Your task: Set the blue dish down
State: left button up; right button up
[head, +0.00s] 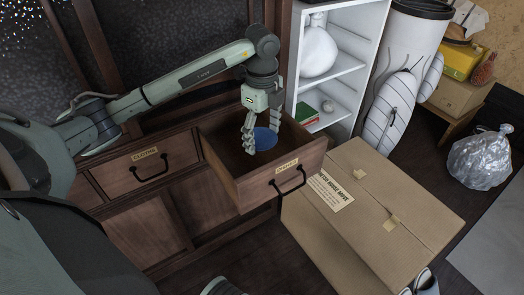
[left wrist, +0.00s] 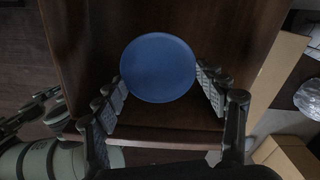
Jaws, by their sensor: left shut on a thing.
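The blue dish (head: 265,140) is inside an open wooden drawer (head: 222,168). My left gripper (head: 261,149) reaches down into this drawer from above and is shut on the dish, with its fingers on either side. In the left wrist view the round dish (left wrist: 158,68) faces the camera between the two fingers (left wrist: 160,100). I cannot tell whether the dish touches the drawer floor. My right gripper does not show.
A closed drawer labelled cloths (head: 150,170) is to the left. A large cardboard box (head: 375,215) stands right of the open drawer. A white shelf (head: 335,70) with a white vase (head: 318,50) stands behind. The open drawer's remaining floor looks bare.

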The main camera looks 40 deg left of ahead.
aim_at(262, 140)
pick_arm(q)
notch_tip(262, 140, down, 4)
jog(key=shift+f, duration=0.1)
notch_tip(262, 140, down, 2)
jog(key=shift+f, duration=0.55)
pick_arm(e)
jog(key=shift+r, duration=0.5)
pick_arm(q)
jog(key=shift+f, duration=0.15)
jog(key=o, duration=1.1)
jog(key=shift+o, duration=0.2)
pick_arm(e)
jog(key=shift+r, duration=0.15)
